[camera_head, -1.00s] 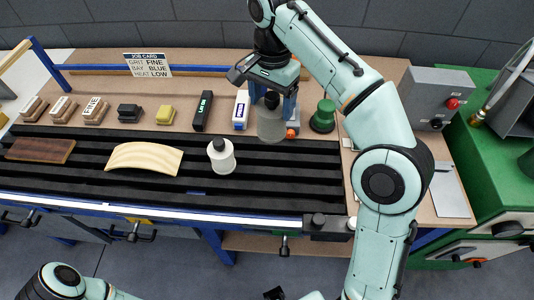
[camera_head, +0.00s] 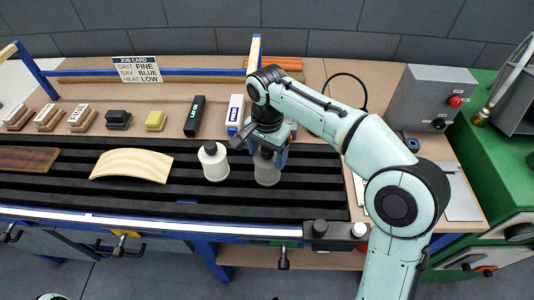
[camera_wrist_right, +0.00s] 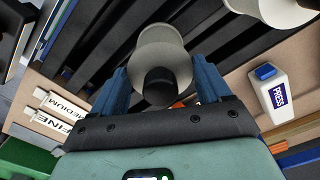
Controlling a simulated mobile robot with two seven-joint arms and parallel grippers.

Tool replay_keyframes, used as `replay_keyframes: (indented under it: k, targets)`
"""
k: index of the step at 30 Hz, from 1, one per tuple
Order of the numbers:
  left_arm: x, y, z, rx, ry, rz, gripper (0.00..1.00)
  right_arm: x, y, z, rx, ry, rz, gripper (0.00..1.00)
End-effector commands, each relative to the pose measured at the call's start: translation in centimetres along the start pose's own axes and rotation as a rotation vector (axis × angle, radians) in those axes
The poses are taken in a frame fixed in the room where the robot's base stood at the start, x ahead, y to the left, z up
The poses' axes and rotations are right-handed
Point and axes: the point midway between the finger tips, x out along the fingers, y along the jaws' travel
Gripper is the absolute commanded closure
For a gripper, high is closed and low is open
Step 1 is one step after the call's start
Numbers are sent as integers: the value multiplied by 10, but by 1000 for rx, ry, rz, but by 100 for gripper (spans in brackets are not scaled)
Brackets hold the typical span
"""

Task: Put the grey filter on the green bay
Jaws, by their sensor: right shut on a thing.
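The grey filter (camera_head: 267,172), a pale cylinder with a black top, is gripped by its top in my right gripper (camera_head: 268,150). It is upright over the right part of the black slatted bed (camera_head: 310,195); I cannot tell whether it touches the slats. In the right wrist view the grey filter (camera_wrist_right: 160,50) sits between the blue fingers of my right gripper (camera_wrist_right: 162,88). A green mark (camera_head: 285,243) shows on the bench front below that part of the bed. My left gripper is not in view.
A white filter (camera_head: 213,162) stands on the bed just left of the grey one. A curved cream panel (camera_head: 131,166) and a brown board (camera_head: 28,159) lie further left. A white PRESS bottle (camera_head: 235,114), a black case (camera_head: 194,116) and several sanding blocks (camera_head: 79,117) line the back.

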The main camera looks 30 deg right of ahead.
Motion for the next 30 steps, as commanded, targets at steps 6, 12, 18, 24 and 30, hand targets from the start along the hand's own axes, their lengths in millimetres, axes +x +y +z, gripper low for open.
replay_keyframes:
  k: [6, 12, 18, 24, 30]
  targets:
    - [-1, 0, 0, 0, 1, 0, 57, -1, 0, 0, 0, 1, -2, 69]
    - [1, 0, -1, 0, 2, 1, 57, 3, 0, 0, -1, 0, -1, 10]
    - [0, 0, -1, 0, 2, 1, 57, 3, 0, 0, -1, 0, -1, 0]
    - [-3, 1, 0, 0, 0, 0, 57, -9, -1, 0, -1, 1, -3, 0]
    - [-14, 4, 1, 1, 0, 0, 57, -49, -2, 0, -1, 2, -6, 0]
